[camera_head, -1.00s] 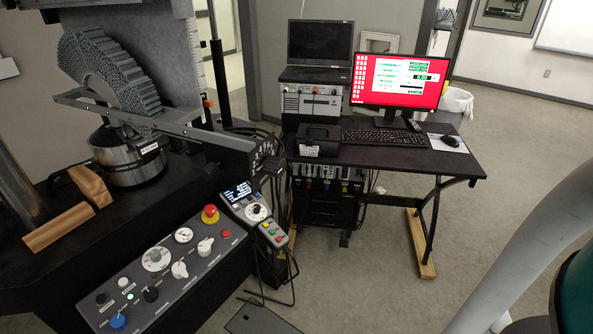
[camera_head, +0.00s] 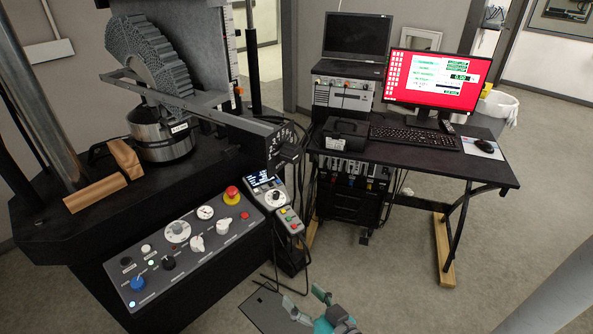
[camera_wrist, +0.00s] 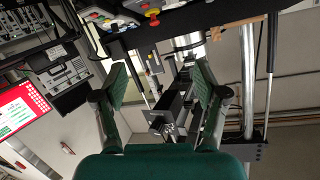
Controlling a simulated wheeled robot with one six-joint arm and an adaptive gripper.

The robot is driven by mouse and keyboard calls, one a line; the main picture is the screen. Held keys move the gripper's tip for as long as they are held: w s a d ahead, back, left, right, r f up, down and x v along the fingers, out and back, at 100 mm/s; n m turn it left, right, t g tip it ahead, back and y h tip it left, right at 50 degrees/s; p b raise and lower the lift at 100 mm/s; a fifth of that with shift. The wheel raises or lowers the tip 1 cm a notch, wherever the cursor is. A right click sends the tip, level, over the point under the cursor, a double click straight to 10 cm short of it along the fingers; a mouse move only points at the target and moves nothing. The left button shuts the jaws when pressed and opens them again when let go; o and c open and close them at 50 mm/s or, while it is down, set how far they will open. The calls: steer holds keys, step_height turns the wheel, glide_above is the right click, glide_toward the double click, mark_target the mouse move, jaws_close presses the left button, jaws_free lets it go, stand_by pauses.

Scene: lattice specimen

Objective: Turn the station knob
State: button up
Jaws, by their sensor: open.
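I cannot tell which one is the station knob. My gripper (camera_head: 306,300) is open and empty at the bottom of the head view, low and right of the panel, apart from every knob. The wrist view shows its spread fingers (camera_wrist: 159,78), with part of the control unit (camera_wrist: 105,19) at the top.
A red emergency button (camera_head: 231,194) sits at the panel's upper right. Cables hang beside the control unit. A black desk (camera_head: 440,165) with a monitor (camera_head: 436,80) and keyboard stands to the right. A dark plate (camera_head: 262,310) lies on the floor.

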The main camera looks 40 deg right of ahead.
steer(key=w+d+r+n+t+y, duration=0.2)
steer(key=w+d+r, duration=0.65)
steer(key=r, duration=0.25)
steer(key=n+y, duration=0.4)
steer(key=n, duration=0.2)
glide_toward(298, 156)
steer(key=x, duration=1.1)
steer(key=shift+w+a, duration=0.1)
steer(key=shift+w, duration=0.15)
steer(key=shift+c, duration=0.2)
steer(key=c, duration=1.1)
